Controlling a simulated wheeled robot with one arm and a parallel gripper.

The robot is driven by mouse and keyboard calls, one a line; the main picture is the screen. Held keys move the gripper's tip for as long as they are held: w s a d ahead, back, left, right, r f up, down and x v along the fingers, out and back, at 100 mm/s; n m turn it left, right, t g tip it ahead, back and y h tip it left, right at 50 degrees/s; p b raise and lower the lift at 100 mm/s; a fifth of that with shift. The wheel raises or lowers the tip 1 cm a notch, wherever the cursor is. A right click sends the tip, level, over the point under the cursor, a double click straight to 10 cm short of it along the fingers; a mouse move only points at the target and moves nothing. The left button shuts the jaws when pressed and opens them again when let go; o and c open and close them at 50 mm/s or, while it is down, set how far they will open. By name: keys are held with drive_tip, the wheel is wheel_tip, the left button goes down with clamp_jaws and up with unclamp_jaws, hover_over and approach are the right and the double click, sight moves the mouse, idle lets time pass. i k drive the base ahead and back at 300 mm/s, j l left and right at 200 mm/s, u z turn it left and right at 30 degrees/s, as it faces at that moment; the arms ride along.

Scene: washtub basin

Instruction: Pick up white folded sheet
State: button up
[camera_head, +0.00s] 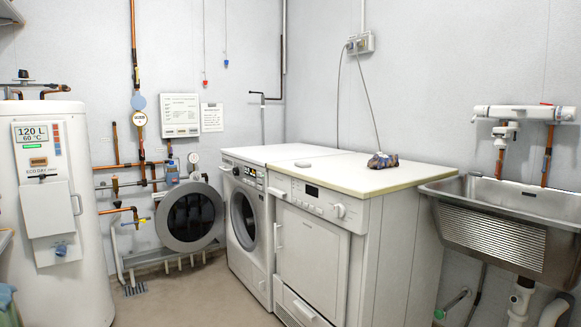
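I cannot make out a white folded sheet for certain. A small pale flat item (303,163) lies on the white top (345,172) over the two front-loading machines, but it is too small to tell what it is. My gripper is not in view.
A washing machine (246,220) and a second white machine (310,250) stand side by side. A dark multicoloured lump (382,160) sits on their top. A steel washtub basin (495,225) is at right, a white water heater (60,210) at left. Floor (185,290) between is clear.

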sight(303, 165)
drive_tip(key=i+j, duration=0.4)
drive_tip(key=j, duration=0.15)
drive_tip(key=i+j+z, duration=0.1)
drive_tip(key=i+j, duration=0.35)
drive_tip(key=j, duration=0.1)
